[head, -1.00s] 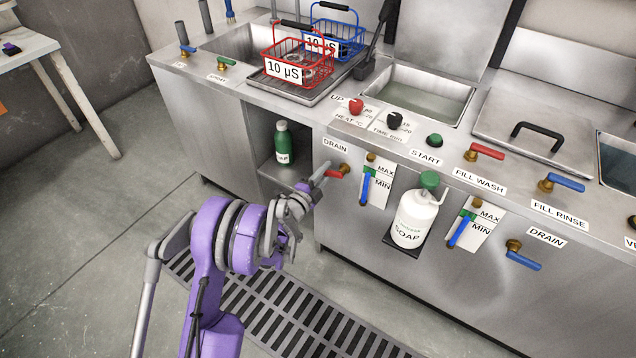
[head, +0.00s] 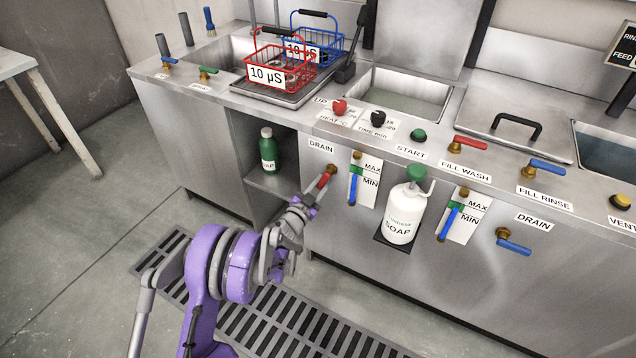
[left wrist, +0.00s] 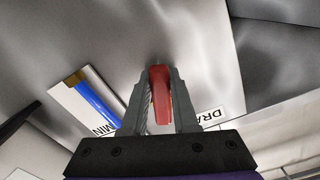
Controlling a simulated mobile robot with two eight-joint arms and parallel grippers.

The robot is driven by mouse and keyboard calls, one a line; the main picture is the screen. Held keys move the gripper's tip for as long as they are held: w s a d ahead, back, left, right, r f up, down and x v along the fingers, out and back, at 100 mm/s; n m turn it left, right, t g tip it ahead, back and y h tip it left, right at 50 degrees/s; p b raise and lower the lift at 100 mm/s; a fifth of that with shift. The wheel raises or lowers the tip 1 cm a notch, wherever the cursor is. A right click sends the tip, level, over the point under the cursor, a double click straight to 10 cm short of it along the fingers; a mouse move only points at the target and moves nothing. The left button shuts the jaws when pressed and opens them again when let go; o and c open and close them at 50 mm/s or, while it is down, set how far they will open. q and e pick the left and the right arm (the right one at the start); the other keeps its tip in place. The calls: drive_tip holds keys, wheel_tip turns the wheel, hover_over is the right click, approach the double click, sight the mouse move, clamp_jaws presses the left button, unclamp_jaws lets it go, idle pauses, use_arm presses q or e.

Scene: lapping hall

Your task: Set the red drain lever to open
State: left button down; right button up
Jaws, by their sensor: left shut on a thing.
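The red drain lever (head: 323,181) sits on the steel front panel under the left DRAIN label (head: 321,146). Its handle slants down and to the left from its brass valve. My left gripper (head: 314,194) is shut on the handle's lower end. In the left wrist view the red handle (left wrist: 160,92) lies between the two grey fingers of my left gripper (left wrist: 160,105). The fingers hide part of the handle in the head view. My right gripper is in neither view.
A sight gauge (head: 355,180) is mounted just right of the lever. A white soap bottle (head: 403,212) stands on a small shelf further right. Left of the lever is an open bay with a green bottle (head: 268,152). A floor grate (head: 270,325) lies below.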

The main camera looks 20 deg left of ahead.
use_arm(q)
drive_tip(key=shift+d+f+n, duration=0.1)
drive_tip(key=shift+d+n, duration=0.4)
drive_tip(key=shift+n, duration=0.55)
drive_tip(key=shift+d+f+n, duration=0.1)
drive_tip(key=shift+d+n, duration=0.35)
drive_tip(key=shift+n, duration=0.6)
drive_tip(key=c, duration=0.7)
unclamp_jaws()
drive_tip(key=shift+s, duration=0.1)
drive_tip(key=s, duration=0.3)
drive_tip(key=s+p, duration=0.1)
drive_tip(key=s, duration=0.6)
drive_tip(key=shift+s+a, duration=0.35)
drive_tip(key=shift+a, duration=0.05)
